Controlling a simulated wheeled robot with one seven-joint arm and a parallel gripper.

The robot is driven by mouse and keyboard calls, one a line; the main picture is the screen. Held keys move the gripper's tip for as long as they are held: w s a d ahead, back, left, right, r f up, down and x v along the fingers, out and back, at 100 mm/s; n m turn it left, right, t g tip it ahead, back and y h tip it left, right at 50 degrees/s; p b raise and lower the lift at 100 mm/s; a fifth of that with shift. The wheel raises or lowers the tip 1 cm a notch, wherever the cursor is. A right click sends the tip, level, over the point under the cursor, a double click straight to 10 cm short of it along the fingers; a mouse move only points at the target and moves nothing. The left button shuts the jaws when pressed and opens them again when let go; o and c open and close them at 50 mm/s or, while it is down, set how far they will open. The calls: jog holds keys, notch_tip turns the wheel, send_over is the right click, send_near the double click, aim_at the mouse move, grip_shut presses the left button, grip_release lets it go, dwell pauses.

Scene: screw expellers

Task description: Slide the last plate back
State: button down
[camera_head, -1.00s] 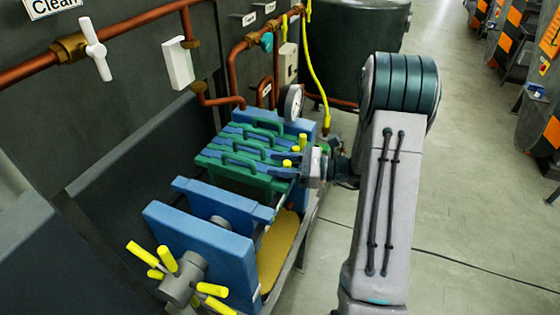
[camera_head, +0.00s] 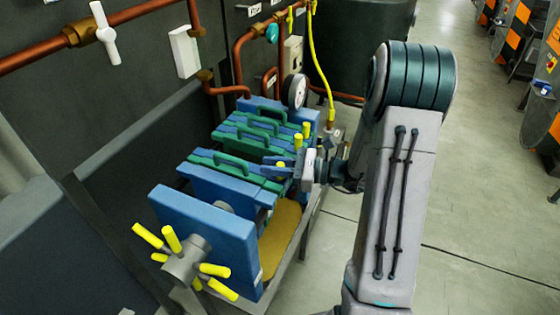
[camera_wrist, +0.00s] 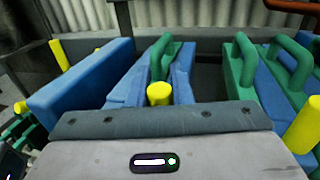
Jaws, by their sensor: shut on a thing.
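The last plate (camera_head: 228,172), blue-green with a green handle, hangs upright in the press, apart from the other plates and close behind the blue pressing plate (camera_head: 222,190).
Several green-handled plates (camera_head: 245,137) stand together at the back, with a gap before the held plate. A thick blue end plate (camera_head: 205,235) with a yellow-handled wheel (camera_head: 186,262) stands at the front. A pressure gauge (camera_head: 295,90) is behind. Open floor lies right.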

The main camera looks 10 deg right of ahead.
jog(key=shift+w, duration=0.1)
jog(key=c, duration=1.3)
grip_release()
jog(key=shift+d, duration=0.1)
jog(key=b+v, duration=0.3)
jog(key=v, duration=1)
jog(key=shift+d, duration=0.4)
